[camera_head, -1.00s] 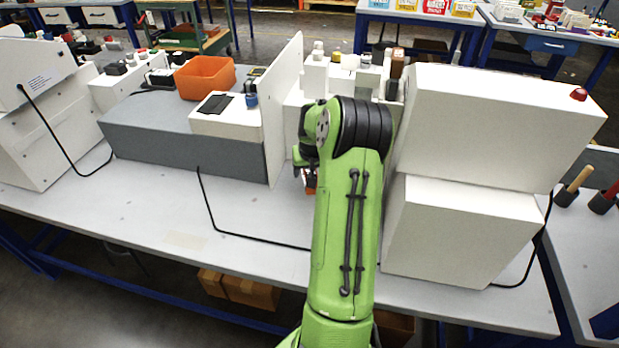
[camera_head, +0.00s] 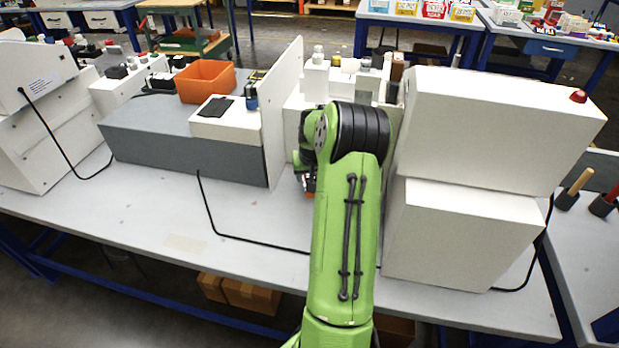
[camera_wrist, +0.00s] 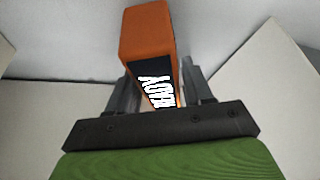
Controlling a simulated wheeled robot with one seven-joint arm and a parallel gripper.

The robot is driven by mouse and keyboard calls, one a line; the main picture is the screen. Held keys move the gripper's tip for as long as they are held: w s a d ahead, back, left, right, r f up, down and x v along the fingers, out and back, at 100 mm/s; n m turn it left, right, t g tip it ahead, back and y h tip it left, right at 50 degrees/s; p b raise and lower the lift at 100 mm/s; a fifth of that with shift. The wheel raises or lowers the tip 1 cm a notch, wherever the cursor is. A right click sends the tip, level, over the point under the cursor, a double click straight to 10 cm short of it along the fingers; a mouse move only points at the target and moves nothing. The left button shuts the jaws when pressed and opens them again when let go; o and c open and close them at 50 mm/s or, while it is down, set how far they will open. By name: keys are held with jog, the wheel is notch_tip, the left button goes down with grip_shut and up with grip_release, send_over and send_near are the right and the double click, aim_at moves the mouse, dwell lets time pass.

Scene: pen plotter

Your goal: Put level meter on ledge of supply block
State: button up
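The level meter (camera_wrist: 149,38) appears to be the orange box with a black label and white lettering in the wrist view. It sits between the two dark fingers of my gripper (camera_wrist: 160,92), which look closed on its sides. In the head view only a small orange patch (camera_head: 310,191) shows beside my green arm, which hides most of my gripper. The supply block cannot be named for certain; a white block (camera_head: 293,112) with several small containers on top stands behind my arm. Its front and any ledge there are mostly hidden.
A thin white upright panel (camera_head: 283,110) stands left of my gripper. A tall white stacked housing (camera_head: 465,225) stands close on the right. An orange bin (camera_head: 206,82) sits on a grey block (camera_head: 180,150). A black cable crosses the table (camera_head: 140,215), whose front left is clear.

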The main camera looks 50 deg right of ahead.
jog(key=c, duration=0.9)
jog(key=shift+o, duration=0.2)
notch_tip(320, 180, up, 29)
jog(key=p, duration=0.9)
jog(key=shift+p, duration=0.35)
